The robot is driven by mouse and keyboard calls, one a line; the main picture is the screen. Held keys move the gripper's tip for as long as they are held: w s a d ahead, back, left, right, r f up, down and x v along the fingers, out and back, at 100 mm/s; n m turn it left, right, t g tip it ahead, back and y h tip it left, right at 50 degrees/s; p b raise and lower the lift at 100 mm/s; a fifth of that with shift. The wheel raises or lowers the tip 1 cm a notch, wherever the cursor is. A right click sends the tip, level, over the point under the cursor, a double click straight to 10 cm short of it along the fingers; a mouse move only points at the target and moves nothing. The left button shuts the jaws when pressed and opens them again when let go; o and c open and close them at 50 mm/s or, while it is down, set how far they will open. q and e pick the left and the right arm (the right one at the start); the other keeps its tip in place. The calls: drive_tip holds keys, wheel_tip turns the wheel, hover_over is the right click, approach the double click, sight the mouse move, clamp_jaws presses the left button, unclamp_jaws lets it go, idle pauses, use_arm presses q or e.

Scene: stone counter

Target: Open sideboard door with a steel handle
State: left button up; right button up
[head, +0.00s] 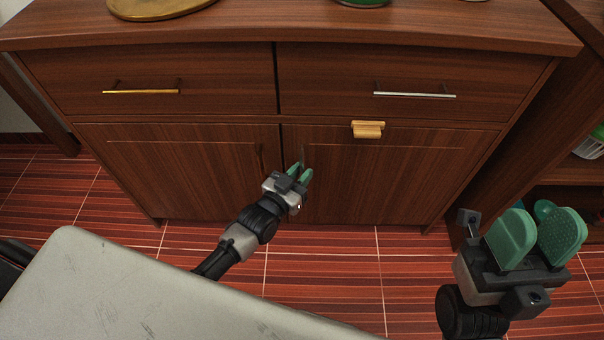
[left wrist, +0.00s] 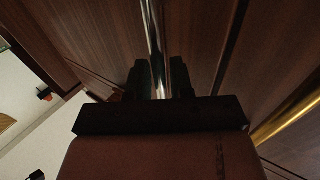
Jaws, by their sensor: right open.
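The wooden sideboard (head: 190,170) has a left door (head: 185,165) and a right door (head: 385,180), and both look closed. In the head view, my fingers mostly hide that handle. My right gripper (head: 535,240) is open and empty, at the lower right.
The drawers above carry a brass handle (head: 141,91) on the left and a steel handle (head: 414,95) on the right. A small wooden block-like piece (head: 368,129) sits at the right door's top edge. A shelf unit (head: 570,170) stands at right. Tiled floor (head: 330,265) before the doors is free.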

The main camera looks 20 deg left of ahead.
use_arm(q)
drive_tip(key=shift+w, duration=0.2)
clamp_jaws()
drive_tip(key=shift+s+d, duration=0.1)
